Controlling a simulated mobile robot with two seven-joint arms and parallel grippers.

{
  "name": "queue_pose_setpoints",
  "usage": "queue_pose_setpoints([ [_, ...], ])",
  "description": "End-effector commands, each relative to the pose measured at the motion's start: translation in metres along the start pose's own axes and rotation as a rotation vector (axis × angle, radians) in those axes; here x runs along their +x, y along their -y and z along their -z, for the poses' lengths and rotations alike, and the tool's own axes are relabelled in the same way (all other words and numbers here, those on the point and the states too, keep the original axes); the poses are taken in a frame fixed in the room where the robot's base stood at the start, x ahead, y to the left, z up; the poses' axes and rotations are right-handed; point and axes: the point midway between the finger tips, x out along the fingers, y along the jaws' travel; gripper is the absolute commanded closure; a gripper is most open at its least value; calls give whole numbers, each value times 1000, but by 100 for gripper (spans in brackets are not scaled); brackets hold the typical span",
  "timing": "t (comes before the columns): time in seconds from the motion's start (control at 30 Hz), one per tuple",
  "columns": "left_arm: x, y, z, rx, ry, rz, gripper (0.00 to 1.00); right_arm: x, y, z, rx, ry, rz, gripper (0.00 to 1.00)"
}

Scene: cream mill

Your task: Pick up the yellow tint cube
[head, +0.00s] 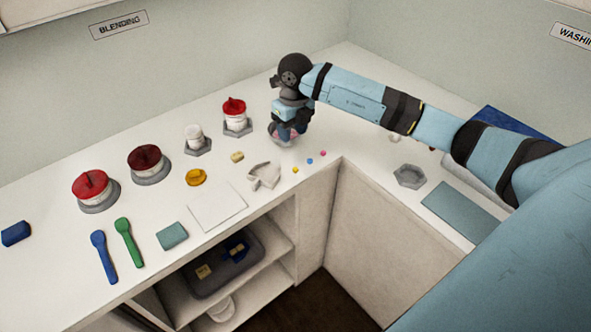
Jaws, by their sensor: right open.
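A tiny yellow cube (295,170) lies on the white counter near its front edge. A tiny blue cube (310,161) and a tiny pink cube (323,153) lie in a row to its right. My right gripper (287,137) points down over a clear, pinkish round dish (284,141), behind and slightly left of the cubes. It is open; its fingers partly hide the dish, and I cannot tell whether they touch it. The yellow cube is apart from the gripper. My left gripper is not in view.
A white angular piece (264,175) lies left of the cubes. Further left are a white sheet (217,206), a yellow dish (196,177) and red-topped jars (236,115). A grey hexagonal holder (410,177) stands on the right counter. The inner counter corner is just right of the cubes.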

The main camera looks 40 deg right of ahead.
Motion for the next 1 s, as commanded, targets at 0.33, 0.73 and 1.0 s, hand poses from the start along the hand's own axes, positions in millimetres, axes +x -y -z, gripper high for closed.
queue_pose_setpoints([
  [0.33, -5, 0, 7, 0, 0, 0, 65, 45, 14, 3, 18, -26, 49, 55],
  [0.73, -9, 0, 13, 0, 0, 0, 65, 88, 13, 3, 16, -21, 46, 55],
  [1.0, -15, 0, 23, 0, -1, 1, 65, 126, 12, 4, 18, -21, 46, 55],
])
